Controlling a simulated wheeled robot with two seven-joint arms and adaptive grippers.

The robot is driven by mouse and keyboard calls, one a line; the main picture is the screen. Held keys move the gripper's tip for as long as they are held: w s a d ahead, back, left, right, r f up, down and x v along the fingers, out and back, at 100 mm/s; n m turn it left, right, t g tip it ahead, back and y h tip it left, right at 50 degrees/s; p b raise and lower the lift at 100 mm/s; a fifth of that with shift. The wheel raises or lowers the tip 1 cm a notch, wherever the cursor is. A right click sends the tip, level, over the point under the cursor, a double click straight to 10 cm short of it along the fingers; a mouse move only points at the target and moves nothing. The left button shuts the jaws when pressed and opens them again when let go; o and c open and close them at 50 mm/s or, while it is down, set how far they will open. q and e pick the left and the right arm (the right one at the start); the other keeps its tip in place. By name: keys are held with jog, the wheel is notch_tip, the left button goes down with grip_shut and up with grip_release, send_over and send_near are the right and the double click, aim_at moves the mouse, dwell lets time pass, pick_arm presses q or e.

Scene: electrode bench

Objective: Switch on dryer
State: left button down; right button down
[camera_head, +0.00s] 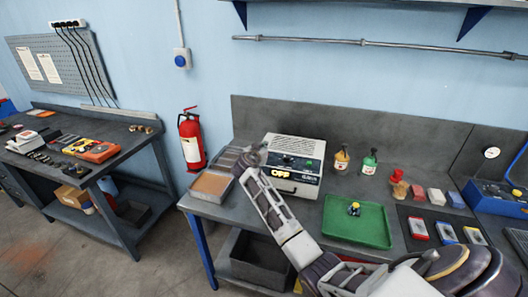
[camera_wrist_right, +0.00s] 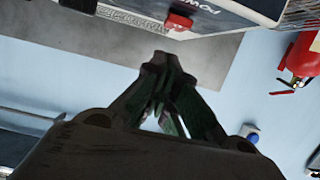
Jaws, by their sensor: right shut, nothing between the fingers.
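The dryer (camera_head: 298,148) is a pale box with a vented top and a dark front panel, standing on the bench against the back panel. A yellow "OFF" label shows on its front. In the right wrist view, a red switch (camera_wrist_right: 178,22) sits on the dryer's dark panel (camera_wrist_right: 225,10) near upside-down "POWER" lettering. My right gripper (camera_head: 252,155) is at the dryer's left front side, and its arm hides part of the front. In the right wrist view the fingers (camera_wrist_right: 163,60) are shut and empty, with their tips apart from the switch in the picture. My left gripper is out of view.
A tan-topped tray (camera_head: 211,185) lies left of my arm, and a green tray (camera_head: 340,228) right of it. Two small bottles (camera_head: 342,158) (camera_head: 370,162) stand right of the dryer.

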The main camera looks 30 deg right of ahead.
jog(key=shift+f, duration=1.15)
jog(key=shift+s+a+f+h+b, duration=0.1)
jog(key=shift+f+h+b, duration=0.35)
jog(key=shift+b, duration=1.1)
jog(key=shift+r, duration=0.15)
jog(key=shift+r, duration=0.1)
